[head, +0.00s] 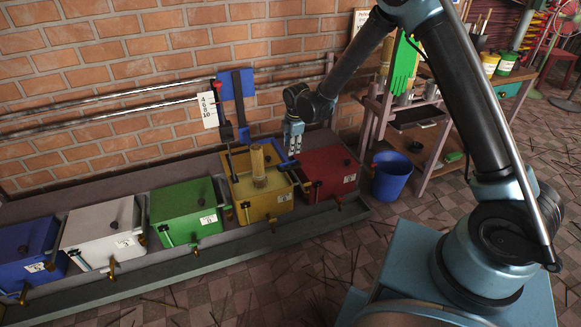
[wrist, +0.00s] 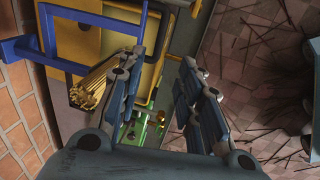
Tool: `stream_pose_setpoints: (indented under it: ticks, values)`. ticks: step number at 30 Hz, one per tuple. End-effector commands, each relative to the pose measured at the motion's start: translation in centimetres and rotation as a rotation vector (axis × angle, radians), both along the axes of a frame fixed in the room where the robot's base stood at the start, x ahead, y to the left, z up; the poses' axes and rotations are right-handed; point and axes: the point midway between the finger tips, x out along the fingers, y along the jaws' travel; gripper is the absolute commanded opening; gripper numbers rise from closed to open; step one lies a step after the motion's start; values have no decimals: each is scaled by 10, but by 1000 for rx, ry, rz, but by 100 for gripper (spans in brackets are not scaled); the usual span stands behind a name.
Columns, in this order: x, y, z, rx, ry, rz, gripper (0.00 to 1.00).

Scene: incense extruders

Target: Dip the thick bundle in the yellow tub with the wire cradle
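The yellow tub (head: 284,205) stands in the row of tubs, between the green and red ones. The thick bundle (head: 258,168), tan sticks, stands upright at the yellow tub's opening; how deep it sits I cannot tell. Blue bars (head: 283,166) cross the tub's right side; I cannot make out the wire cradle clearly. My gripper (head: 293,148) points down above the tub's right back corner, right of the bundle. In the wrist view my gripper (wrist: 160,62) is open with nothing between its fingers. The bundle's end (wrist: 90,92) lies outside the left finger, close to it.
The red tub (head: 330,173) is to the right, and the green (head: 185,208), white (head: 100,238) and blue (head: 25,250) tubs are to the left. A blue upright post (head: 238,105) and horizontal rails stand behind, by the brick wall. A blue bucket (head: 391,178) stands right.

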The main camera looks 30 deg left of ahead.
Motion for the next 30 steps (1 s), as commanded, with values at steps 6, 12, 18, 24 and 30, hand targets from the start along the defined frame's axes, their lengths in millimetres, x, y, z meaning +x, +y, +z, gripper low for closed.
stream_pose_setpoints:
  ticks: [6, 12, 18, 24, 30]
  values:
    - [4, 5, -33, 0, 0, 0, 33]
    - [8, 10, -62, 0, 0, 0, 33]
    - [11, 14, -90, 0, 0, 0, 33]
    - [14, 18, -114, 0, 0, 0, 33]
    - [16, 20, -128, 0, 0, 0, 33]
